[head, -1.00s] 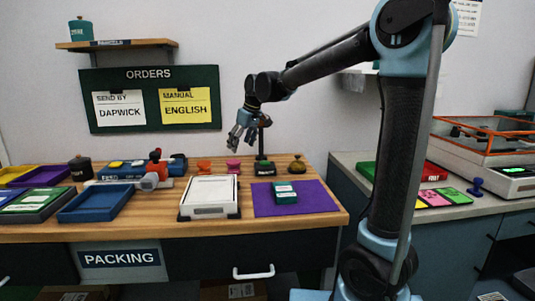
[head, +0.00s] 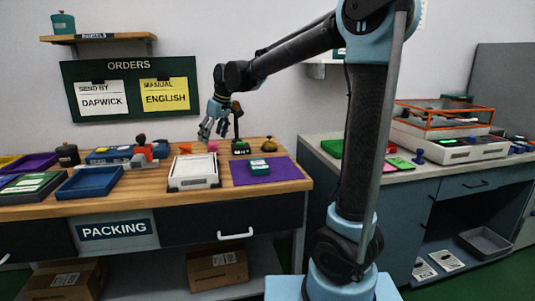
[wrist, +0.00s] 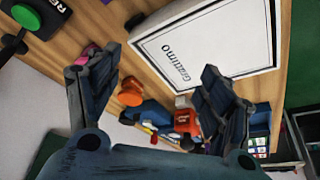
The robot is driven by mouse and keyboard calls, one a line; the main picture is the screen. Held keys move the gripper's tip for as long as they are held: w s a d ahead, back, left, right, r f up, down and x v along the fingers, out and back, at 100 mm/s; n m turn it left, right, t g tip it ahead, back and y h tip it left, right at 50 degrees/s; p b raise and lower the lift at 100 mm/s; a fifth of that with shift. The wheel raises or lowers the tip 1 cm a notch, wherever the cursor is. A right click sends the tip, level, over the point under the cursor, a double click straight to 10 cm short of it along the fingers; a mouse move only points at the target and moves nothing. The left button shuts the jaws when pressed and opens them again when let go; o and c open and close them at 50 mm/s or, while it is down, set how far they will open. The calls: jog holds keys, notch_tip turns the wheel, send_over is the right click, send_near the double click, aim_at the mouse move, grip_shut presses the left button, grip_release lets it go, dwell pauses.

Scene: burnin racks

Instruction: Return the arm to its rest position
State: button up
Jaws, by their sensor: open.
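My arm reaches from its column at the right out over the packing table (head: 130,206) in the head view. My gripper (head: 212,131) hangs open and empty above the back of the table, in front of the wall. In the wrist view my gripper (wrist: 155,100) shows two dark, spread fingers with nothing between them in grasp. The box also shows in the head view (head: 194,169), lying flat on the table.
A purple mat (head: 285,172) with a small teal box (head: 258,168) lies right of the white box. Blue tray (head: 90,182) and a red-handled device (head: 145,150) stand left. A side counter (head: 330,157) with an orange-framed machine (head: 446,115) stands at the right. Wall board (head: 130,88) hangs behind.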

jog(key=s+d+f+m+h, duration=0.1)
jog(key=s+d+f+m, duration=0.15)
jog(key=d, duration=0.65)
jog(key=s+d+f+m, duration=0.1)
jog(key=s+d, duration=0.3)
jog(key=d, duration=0.4)
jog(key=s+d+f+m+h, duration=0.1)
jog(key=s+d+f+m, duration=0.15)
jog(key=d, duration=0.65)
jog(key=s+d+f+m, duration=0.2)
jog(key=s+d+f, duration=0.5)
jog(key=s, duration=0.2)
jog(key=s+d+f+m+h, duration=0.1)
jog(key=s+d+f+m, duration=0.2)
jog(key=s+d+f, duration=0.3)
jog(key=s+d, duration=0.1)
jog(key=s, duration=0.3)
jog(key=shift+d+f+h, duration=0.3)
jog(key=shift+f, duration=0.05)
jog(key=shift+w, duration=0.1)
jog(key=shift+w+f, duration=0.2)
jog(key=shift+w, duration=0.2)
